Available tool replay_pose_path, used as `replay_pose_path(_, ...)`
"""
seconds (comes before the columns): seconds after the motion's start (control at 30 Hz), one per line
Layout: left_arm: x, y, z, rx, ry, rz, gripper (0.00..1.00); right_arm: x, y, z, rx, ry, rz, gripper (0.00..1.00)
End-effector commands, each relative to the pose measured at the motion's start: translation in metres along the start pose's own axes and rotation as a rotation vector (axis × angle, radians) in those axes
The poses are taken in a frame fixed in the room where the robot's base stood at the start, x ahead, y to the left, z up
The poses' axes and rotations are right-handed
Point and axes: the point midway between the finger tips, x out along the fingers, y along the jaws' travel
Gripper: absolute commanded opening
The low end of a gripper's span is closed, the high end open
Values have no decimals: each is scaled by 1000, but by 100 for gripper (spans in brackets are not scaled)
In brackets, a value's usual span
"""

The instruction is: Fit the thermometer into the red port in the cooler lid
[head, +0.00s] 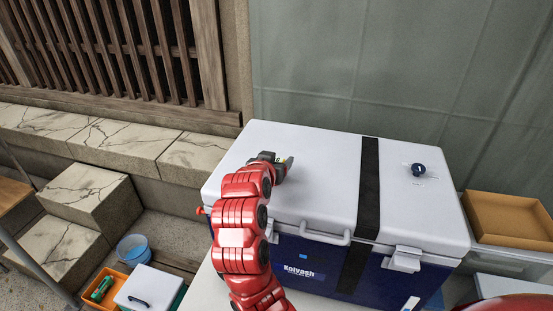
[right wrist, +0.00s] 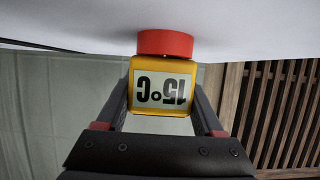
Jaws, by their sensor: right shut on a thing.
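The cooler's white lid (head: 310,190) is shut on its blue body (head: 330,268). My right gripper (head: 285,164) is low over the lid's left part. It is shut on the yellow thermometer (right wrist: 163,88), whose display reads 15°C upside down in the right wrist view; only a sliver of it shows in the head view (head: 290,160). The red port (right wrist: 165,43) shows in the right wrist view against the white lid (right wrist: 80,22). The thermometer's end meets the red port in line with it; I cannot tell how deep it sits. The gripper and arm hide the port in the head view.
A black strap (head: 369,185) crosses the lid, and a dark blue round piece (head: 418,170) lies right of it. A cardboard tray (head: 510,220) stands right of the cooler. A blue bucket (head: 134,249) and an orange bin (head: 97,296) are on the left.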

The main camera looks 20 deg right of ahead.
Motion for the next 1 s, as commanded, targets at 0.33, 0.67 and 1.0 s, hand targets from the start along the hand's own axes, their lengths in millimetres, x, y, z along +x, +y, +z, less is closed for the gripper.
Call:
replay_pose_path(0.33, 0, 0, 0, 0, 0, 0, 0, 0, 0, 0, 0, 0, 0, 100)
replay_pose_path(0.67, -9, 0, 2, 0, 0, 0, 0, -28, -2, 1, 2, 6, -6, 100)
replay_pose_path(1.0, -9, 0, 2, 0, 0, 0, 0, -119, -3, 0, 2, -1, -10, 100)
